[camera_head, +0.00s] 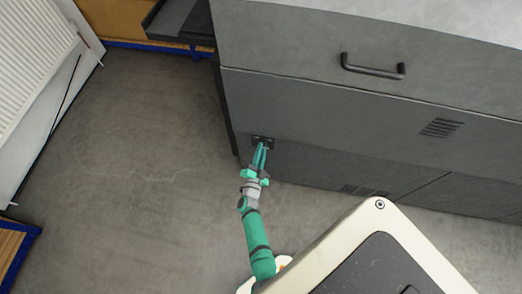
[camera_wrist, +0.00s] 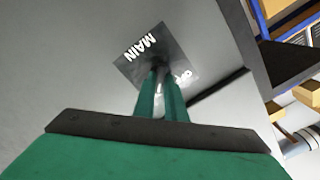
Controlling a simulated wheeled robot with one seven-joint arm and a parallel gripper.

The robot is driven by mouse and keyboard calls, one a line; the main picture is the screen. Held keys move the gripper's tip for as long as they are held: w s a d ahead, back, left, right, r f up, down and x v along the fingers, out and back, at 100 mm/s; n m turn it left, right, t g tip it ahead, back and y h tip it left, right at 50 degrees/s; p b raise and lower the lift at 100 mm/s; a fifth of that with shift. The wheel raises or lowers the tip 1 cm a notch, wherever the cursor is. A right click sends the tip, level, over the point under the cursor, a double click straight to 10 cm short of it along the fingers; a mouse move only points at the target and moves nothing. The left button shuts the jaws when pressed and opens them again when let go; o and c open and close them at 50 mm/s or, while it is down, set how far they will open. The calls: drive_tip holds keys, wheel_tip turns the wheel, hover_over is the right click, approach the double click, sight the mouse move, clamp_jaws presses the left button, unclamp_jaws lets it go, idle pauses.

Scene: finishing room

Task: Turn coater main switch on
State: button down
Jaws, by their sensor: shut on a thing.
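The coater (camera_head: 320,110) is a large dark grey machine across the upper right of the head view. Its main switch plate (camera_wrist: 135,63) is a small dark label with white lettering reading "MAIN". In the head view the plate (camera_head: 257,138) sits low on the coater's left end. My gripper (camera_head: 262,148) reaches up to the plate. In the wrist view its green fingers (camera_wrist: 161,82) are close together on a small dark knob at the middle of the plate. The fingers hide most of the knob, and its exact angle cannot be told.
A black handle (camera_head: 372,68) and vent slots (camera_head: 441,128) are on the coater's front. A white radiator-like panel (camera_head: 35,75) stands at the far left. Blue-edged wooden items (camera_head: 14,250) lie at the lower left. The grey floor (camera_head: 130,150) left of the coater is clear.

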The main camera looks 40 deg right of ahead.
idle(0.4)
drive_tip(key=c, duration=1.8)
unclamp_jaws()
drive_tip(key=v, duration=1)
drive_tip(key=shift+s+a, duration=0.25)
drive_tip(key=shift+a, duration=0.05)
